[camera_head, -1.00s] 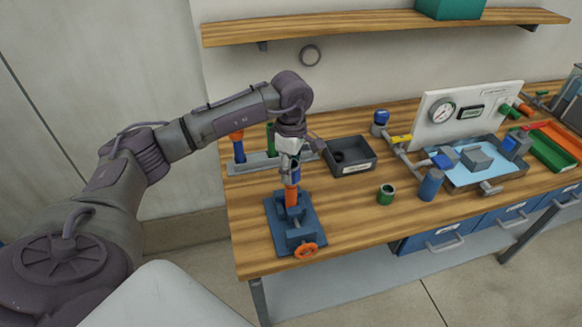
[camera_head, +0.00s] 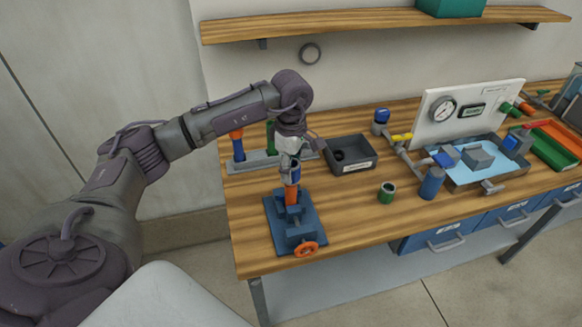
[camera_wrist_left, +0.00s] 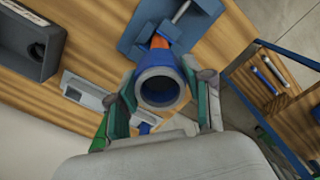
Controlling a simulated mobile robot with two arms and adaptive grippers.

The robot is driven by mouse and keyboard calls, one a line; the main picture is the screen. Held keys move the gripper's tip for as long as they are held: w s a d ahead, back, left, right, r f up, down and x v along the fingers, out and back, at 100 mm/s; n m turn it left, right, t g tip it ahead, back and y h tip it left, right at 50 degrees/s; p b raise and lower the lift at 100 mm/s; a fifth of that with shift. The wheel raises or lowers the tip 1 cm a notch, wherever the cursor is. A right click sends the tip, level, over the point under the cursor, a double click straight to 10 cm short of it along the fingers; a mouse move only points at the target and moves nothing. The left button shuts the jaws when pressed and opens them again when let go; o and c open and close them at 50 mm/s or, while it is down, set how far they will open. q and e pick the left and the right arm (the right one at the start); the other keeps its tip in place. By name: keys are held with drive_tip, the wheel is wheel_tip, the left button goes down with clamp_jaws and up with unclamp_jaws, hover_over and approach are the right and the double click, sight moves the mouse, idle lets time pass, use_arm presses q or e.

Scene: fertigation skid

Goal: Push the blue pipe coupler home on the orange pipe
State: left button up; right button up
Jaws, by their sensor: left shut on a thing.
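The orange pipe (camera_head: 291,195) stands upright in the blue vise (camera_head: 309,219) near the bench's front left; it also shows in the left wrist view (camera_wrist_left: 159,42). My left gripper (camera_head: 291,176) is above the pipe, shut on the blue coupler (camera_head: 294,172). In the left wrist view the coupler (camera_wrist_left: 161,86) is a blue ring with a dark bore, between the fingers of my left gripper (camera_wrist_left: 163,100). The coupler is at the pipe's top end. How deep it sits on the pipe is hidden. My right gripper is not in view.
A black bin (camera_head: 351,154) and a grey rack (camera_head: 243,162) with coloured pipe pieces stand behind the vise. A green coupler (camera_head: 387,192) and a blue cylinder (camera_head: 432,183) stand to the right. The wood between the vise and the green coupler is clear.

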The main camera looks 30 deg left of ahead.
use_arm(q)
drive_tip(key=shift+f+b, duration=0.6)
drive_tip(key=shift+b, duration=0.15)
idle(0.6)
drive_tip(key=o, duration=1)
drive_tip(key=shift+r, duration=0.2)
drive_tip(key=shift+r+p, duration=1.3)
drive_tip(key=shift+r, duration=0.8)
